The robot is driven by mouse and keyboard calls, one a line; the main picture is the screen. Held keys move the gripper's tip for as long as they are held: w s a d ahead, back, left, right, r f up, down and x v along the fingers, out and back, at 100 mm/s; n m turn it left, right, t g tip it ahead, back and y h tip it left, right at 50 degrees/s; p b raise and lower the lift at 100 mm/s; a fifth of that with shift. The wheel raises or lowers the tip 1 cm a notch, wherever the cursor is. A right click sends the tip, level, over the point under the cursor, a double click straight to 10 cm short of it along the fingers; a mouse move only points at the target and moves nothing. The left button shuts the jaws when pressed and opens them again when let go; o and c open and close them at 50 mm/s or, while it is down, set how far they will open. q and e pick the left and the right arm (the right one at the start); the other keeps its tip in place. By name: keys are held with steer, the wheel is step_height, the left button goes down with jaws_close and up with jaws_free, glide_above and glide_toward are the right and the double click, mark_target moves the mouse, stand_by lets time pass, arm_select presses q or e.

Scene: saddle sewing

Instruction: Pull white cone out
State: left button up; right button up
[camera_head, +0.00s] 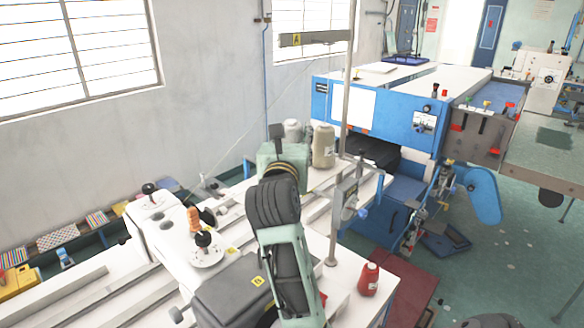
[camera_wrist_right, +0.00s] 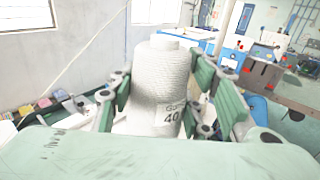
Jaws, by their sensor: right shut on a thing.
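The white cone (camera_wrist_right: 160,85) is a thread cone with a label reading 40 at its lower right. In the right wrist view it stands upright between the fingers of my right gripper (camera_wrist_right: 165,97), which is shut on it. In the head view the white cone (camera_head: 293,129) shows only its upper part, behind my right gripper (camera_head: 284,150). The gripper and the machine top hide its base, so I cannot tell whether it touches the surface below. My left gripper is not in view.
A beige cone (camera_head: 323,146) stands close to the right of the white cone. A thin metal post (camera_head: 340,120) rises just beyond it. An orange spool (camera_head: 194,220) is at the left, and a red bottle (camera_head: 368,279) stands at the front right. A blue machine (camera_head: 400,126) is behind.

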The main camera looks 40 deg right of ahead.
mark_target(290, 124)
steer(key=shift+r, duration=1.6)
steer(key=shift+r, duration=0.15)
steer(key=shift+r, duration=0.45)
steer(key=shift+r, duration=0.1)
steer(key=shift+r, duration=1.95)
